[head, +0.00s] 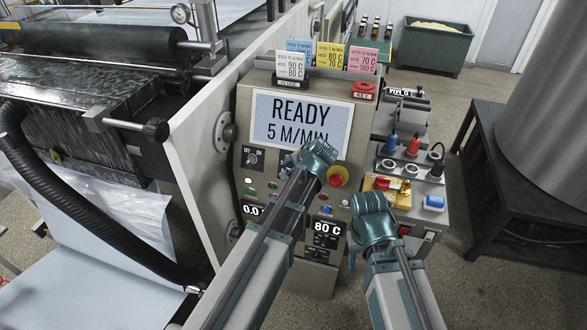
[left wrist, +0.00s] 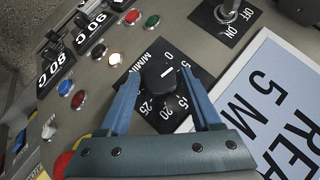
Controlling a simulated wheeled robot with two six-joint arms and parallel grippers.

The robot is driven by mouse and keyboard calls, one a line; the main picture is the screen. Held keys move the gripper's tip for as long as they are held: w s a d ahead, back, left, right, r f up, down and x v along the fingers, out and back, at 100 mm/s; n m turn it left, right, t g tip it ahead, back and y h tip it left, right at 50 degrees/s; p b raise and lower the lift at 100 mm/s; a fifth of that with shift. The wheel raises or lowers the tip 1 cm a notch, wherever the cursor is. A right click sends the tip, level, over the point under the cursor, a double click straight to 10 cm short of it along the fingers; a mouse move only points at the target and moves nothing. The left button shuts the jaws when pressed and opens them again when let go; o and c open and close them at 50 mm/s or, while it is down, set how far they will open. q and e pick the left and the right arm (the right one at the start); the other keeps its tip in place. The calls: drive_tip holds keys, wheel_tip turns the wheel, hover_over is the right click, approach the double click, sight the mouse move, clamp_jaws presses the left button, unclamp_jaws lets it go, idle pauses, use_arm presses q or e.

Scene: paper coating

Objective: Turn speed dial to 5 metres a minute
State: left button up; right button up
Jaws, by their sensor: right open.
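The speed dial (left wrist: 158,73) is a black knob on a black plate marked M/MIN in the left wrist view. Its white line lies on the side toward the mark 5. The two blue fingers of my left gripper (left wrist: 160,78) stand on either side of the knob, with a small gap. In the head view my left gripper (head: 312,160) covers the dial. The display (head: 300,115) reads READY, 5 M/MIN. My right gripper (head: 357,248) is open and hangs in front of the panel's lower right; its fingers are mostly hidden.
A red and yellow stop button (head: 338,177) sits right beside my left gripper. An OFF/ON switch (head: 252,157) is left of the dial. A yellow block (head: 387,187) and a side shelf with bottles stand near my right gripper. Coloured cards (head: 331,55) stand on top.

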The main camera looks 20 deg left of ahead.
use_arm(q)
drive_tip(key=shift+o, duration=0.9)
drive_tip(key=shift+r, duration=0.2)
drive_tip(key=p+v, duration=1)
drive_tip(key=v, duration=0.3)
drive_tip(key=shift+s+d+p, duration=0.15)
drive_tip(key=shift+d+p, duration=0.05)
drive_tip(key=shift+p, duration=0.15)
drive_tip(key=shift+r, duration=0.1)
